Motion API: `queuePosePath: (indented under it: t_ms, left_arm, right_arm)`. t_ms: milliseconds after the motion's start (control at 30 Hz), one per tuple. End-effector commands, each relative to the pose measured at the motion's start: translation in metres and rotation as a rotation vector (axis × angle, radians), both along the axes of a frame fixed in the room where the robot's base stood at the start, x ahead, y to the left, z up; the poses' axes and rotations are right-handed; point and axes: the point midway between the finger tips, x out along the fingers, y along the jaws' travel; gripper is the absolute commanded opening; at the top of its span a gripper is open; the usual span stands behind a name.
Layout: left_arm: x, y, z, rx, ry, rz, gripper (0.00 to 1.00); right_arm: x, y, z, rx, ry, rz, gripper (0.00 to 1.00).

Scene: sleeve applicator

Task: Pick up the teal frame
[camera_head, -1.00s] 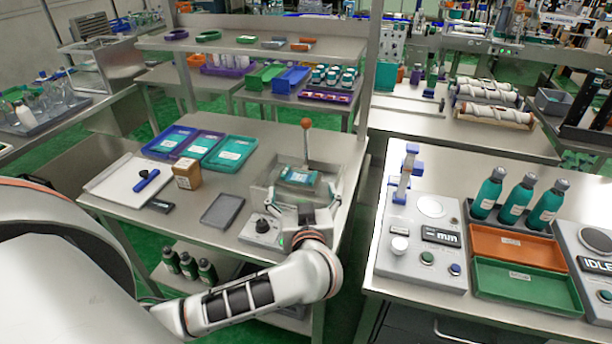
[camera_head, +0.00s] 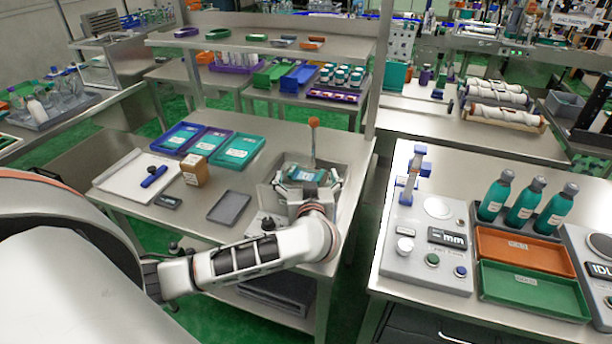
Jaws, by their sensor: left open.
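The teal frame (camera_head: 302,174) sits in the tray of the grey sleeve applicator (camera_head: 268,194), below the lever with an orange-brown knob (camera_head: 313,122). My left gripper (camera_head: 307,183) comes from the near side and is open. Its fingers are spread to the left and right of the frame's near part. I cannot tell whether they touch it. The gripper's body hides the near part of the frame and much of the applicator. My right gripper is not in view.
Left of the applicator are a dark grey tray (camera_head: 229,207), a brown box (camera_head: 194,169) and a white board (camera_head: 128,180). Teal, purple and blue trays lie behind them. A second bench on the right holds teal bottles (camera_head: 525,200) and an orange tray (camera_head: 520,251).

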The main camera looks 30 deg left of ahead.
Motion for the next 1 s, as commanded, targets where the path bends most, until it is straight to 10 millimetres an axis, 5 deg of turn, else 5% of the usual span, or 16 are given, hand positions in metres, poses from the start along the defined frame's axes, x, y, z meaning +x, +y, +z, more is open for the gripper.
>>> queuePosePath:
  t_ms: [67,233,733,1000]
  left_arm:
    - [0.000,0.000,0.000,0.000,0.000,0.000,0.89]
    - [0.000,0.000,0.000,0.000,0.000,0.000,0.49]
    - [0.000,0.000,0.008,-0.001,-0.002,0.000,0.45]
    - [0.000,-0.001,0.053,-0.005,-0.007,0.000,0.45]
  right_arm:
    - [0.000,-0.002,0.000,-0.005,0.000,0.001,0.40]
    - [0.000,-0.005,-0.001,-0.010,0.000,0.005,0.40]
    - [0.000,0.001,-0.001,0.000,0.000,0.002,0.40]
    - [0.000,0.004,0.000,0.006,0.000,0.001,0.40]
